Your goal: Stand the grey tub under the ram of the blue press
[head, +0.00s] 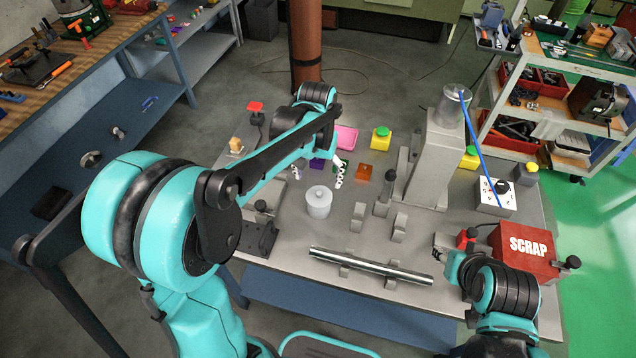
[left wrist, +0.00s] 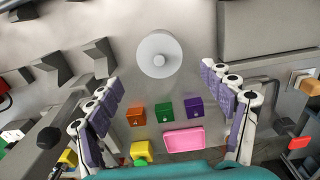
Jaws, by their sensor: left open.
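The grey tub (head: 319,201), a lidded cylinder with a small knob, stands upright on the grey cart top. In the left wrist view the tub (left wrist: 158,55) is top centre, just beyond the fingertips. My left gripper (head: 318,172) is open and empty, its fingers spread wide to either side, with the tub beyond them; it also shows in the left wrist view (left wrist: 161,78). A grey column (head: 433,165) with a metal cylinder on top and a blue line stands right of the tub; no blue press body or ram is clear. My right gripper (head: 449,256) is low right, its fingers unclear.
A metal bar (head: 370,266) lies on supports in front of the tub. Grey blocks (head: 358,217) stand to its right. Small coloured blocks and a pink tray (head: 345,138) are behind. A red SCRAP box (head: 524,252) and white switch box (head: 495,197) sit at right.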

